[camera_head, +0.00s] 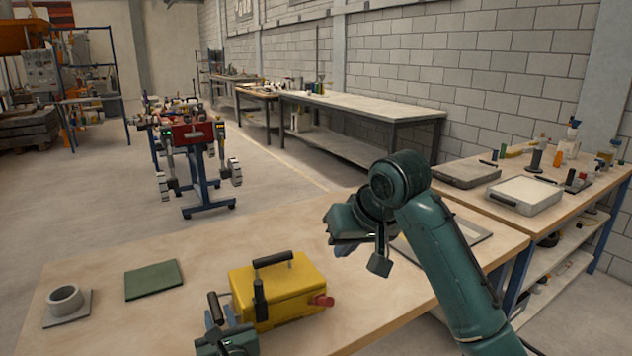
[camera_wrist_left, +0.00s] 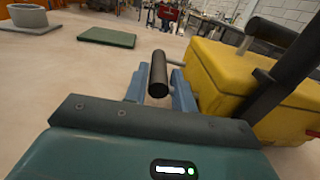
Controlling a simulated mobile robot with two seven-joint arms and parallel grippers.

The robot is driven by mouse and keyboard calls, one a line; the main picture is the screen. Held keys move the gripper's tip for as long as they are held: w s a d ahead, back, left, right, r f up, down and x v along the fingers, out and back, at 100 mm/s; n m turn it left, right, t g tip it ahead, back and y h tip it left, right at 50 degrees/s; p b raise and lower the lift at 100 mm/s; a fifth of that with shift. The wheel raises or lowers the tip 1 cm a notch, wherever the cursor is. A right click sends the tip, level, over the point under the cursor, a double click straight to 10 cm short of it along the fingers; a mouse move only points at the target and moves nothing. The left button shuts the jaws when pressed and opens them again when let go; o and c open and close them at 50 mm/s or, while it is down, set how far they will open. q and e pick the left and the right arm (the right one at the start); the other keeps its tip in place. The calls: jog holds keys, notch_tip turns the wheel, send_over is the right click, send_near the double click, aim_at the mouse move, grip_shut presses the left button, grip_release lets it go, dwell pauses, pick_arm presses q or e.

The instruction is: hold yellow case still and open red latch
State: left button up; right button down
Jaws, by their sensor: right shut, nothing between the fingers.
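The yellow case (camera_head: 290,296) stands on the front workbench, with a black handle (camera_head: 273,259) on top and a black lever (camera_head: 260,300) on its near side. The red latch (camera_head: 322,300) sticks out of its right end; a sliver of red also shows in the left wrist view (camera_wrist_left: 312,131). A black side grip (camera_wrist_left: 158,72) stands off the case on a grey rod. My left gripper (camera_head: 220,318) has its fingers on either side of this grip, with narrow gaps. My right gripper (camera_head: 343,238) is shut and empty, above and behind the case, clear of the latch.
A green mat (camera_head: 153,280) and a grey ring on a plate (camera_head: 66,303) lie left of the case. A flat grey frame (camera_head: 470,236) lies behind my right arm. A side bench (camera_head: 540,215) with trays stands at right. The bench right of the latch is clear.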

pick_arm(q)
jog(key=o, duration=0.4)
